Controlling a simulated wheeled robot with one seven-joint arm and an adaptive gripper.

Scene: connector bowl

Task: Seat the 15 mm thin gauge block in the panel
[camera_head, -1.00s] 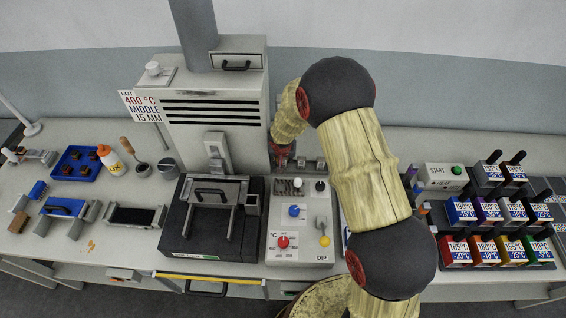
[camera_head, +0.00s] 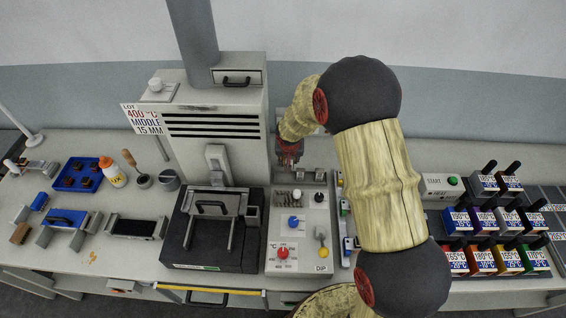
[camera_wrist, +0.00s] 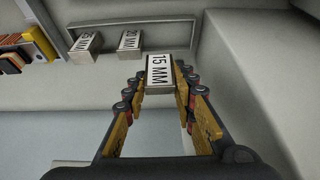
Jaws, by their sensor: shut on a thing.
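The 15 mm gauge block (camera_wrist: 160,72), a pale block with "15 MM" in black on its face, is between the fingertips of my gripper (camera_wrist: 158,84) in the wrist view. My gripper is shut on it. In the head view my gripper (camera_head: 290,152) is at the back of the bench, just right of the grey furnace, and the block cannot be made out there. The control panel (camera_head: 312,262) with knobs and a lever lies in front of it, nearer the camera. I cannot tell whether the block touches anything below.
Two other labelled gauge blocks (camera_wrist: 86,44) (camera_wrist: 130,41) stand to the left in the wrist view. The tall furnace (camera_head: 213,125) stands close left of my gripper. A black press (camera_head: 212,235) is left of the panel. Coloured labelled blocks (camera_head: 482,259) fill the right side.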

